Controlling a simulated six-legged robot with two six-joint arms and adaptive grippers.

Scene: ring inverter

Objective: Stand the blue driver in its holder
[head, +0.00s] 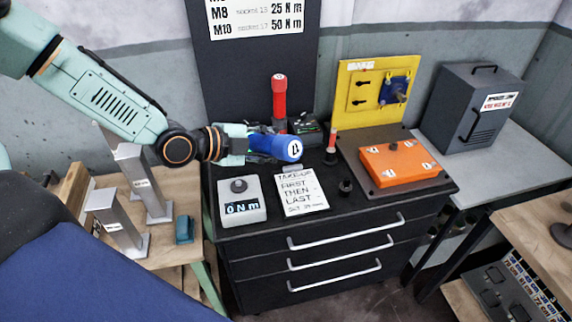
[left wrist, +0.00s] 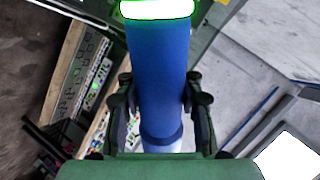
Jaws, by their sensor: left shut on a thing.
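The blue driver (head: 266,144) is held roughly level above the black cabinet top, its round end marked with a "1" facing the head camera. My left gripper (head: 240,143) is shut on it from the left. In the left wrist view the blue driver (left wrist: 158,75) runs between the two fingers of my left gripper (left wrist: 158,97), with a bright glowing band at the top of the picture. A red driver (head: 279,97) stands upright behind it. A dark block with green lights (head: 305,124) sits beside the red driver; I cannot tell whether it is the blue driver's holder. My right gripper is not in view.
On the cabinet (head: 255,237) are a grey "0 Nm" box (head: 242,211), a note card (head: 299,205), a small black part (head: 345,187) and a thin red-topped tool (head: 332,147). An orange box (head: 399,165) and yellow panel (head: 350,108) stand right. Metal stands (head: 145,185) are left.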

